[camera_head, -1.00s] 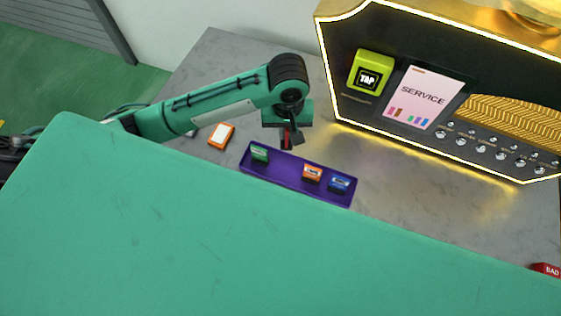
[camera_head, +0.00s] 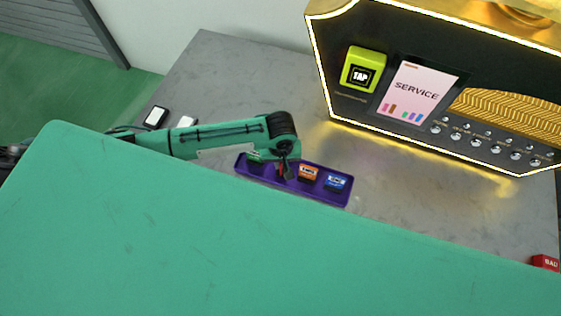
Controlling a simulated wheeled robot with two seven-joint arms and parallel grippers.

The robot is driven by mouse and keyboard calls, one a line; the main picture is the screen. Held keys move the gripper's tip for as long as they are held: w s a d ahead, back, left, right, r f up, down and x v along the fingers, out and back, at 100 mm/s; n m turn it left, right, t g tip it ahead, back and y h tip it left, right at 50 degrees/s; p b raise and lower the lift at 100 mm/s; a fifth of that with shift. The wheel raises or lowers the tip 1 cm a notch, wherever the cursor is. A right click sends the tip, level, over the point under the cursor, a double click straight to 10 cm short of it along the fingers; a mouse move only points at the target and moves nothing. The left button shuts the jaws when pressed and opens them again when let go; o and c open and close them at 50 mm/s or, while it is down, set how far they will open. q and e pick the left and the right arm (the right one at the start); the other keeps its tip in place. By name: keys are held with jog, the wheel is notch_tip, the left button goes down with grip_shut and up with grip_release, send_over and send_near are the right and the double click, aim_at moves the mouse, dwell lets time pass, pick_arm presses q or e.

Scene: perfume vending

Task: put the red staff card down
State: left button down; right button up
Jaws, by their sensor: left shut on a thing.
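My left gripper (camera_head: 284,173) points down over the purple tray (camera_head: 240,168), shut on the red staff card (camera_head: 279,171). Only a small red strip of the card shows beside the dark fingers. The card is at the stretch of tray between a green card (camera_head: 255,156) and an orange card (camera_head: 308,173). Whether it touches the tray floor I cannot tell. A blue card (camera_head: 336,182) stands at the tray's right end. My forearm partly covers the green card and the tray's back edge. My right gripper is not in view.
The gold-trimmed machine with a yellow-green TAP reader (camera_head: 362,70) and a SERVICE screen (camera_head: 416,91) stands behind. Two dark-edged, white-faced items (camera_head: 155,117) (camera_head: 187,122) lie at left. A red BAD box (camera_head: 545,262) sits far right. Grey counter right of the tray is clear.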

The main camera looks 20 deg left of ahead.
pick_arm(q)
jog(key=shift+f, duration=0.2)
jog(key=c, duration=2)
grip_release()
jog(key=shift+f, duration=0.1)
jog(key=o, duration=0.4)
jog(key=shift+o, duration=0.2)
